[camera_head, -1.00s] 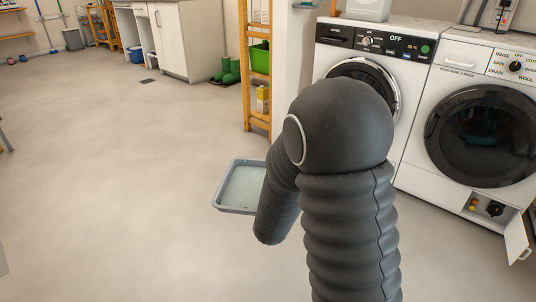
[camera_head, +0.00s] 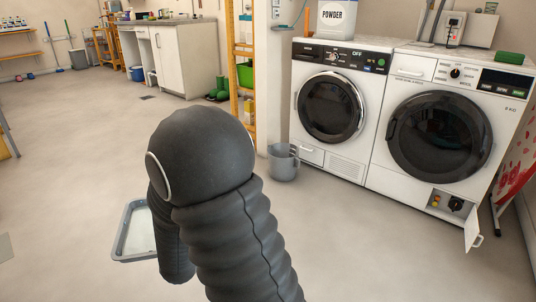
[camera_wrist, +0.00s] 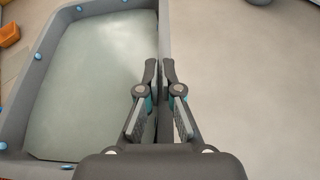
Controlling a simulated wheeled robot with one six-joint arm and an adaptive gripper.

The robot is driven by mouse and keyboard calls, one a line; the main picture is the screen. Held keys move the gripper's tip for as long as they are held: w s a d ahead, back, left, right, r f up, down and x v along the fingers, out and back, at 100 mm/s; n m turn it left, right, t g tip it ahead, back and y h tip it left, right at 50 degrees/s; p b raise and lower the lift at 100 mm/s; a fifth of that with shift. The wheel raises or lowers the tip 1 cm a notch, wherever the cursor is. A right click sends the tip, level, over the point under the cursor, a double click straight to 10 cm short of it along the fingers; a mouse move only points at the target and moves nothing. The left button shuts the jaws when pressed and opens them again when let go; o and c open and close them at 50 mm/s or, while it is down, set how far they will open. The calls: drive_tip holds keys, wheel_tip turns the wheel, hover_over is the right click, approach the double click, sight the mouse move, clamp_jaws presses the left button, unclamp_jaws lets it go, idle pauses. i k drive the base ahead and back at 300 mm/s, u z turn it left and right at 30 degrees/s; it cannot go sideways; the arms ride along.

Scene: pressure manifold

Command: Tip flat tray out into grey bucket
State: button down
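The flat tray is a shallow grey tray (camera_head: 123,232) with pale, watery contents, at the lower left in the head view, partly hidden by my arm. In the wrist view the tray (camera_wrist: 35,55) fills the left half, with small blue dots along its rim. My gripper (camera_wrist: 160,68) has its two fingers close on either side of the tray's right rim, gripping it. The tray looks about level. My gripper is hidden in the head view.
Two white washing machines (camera_head: 340,152) stand at the right; the right one has a small open flap (camera_head: 473,228) near the floor. A yellow shelf (camera_head: 240,55) stands behind the bucket. Open floor (camera_head: 70,150) lies at the left and in front.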

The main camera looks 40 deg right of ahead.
sight(284, 161)
drive_tip(key=u, duration=0.25)
drive_tip(key=i, duration=1.45)
drive_tip(key=z, duration=0.45)
drive_tip(key=i, duration=0.65)
drive_tip(key=z, duration=1.15)
drive_tip(key=i, duration=0.65)
drive_tip(key=z, duration=0.6)
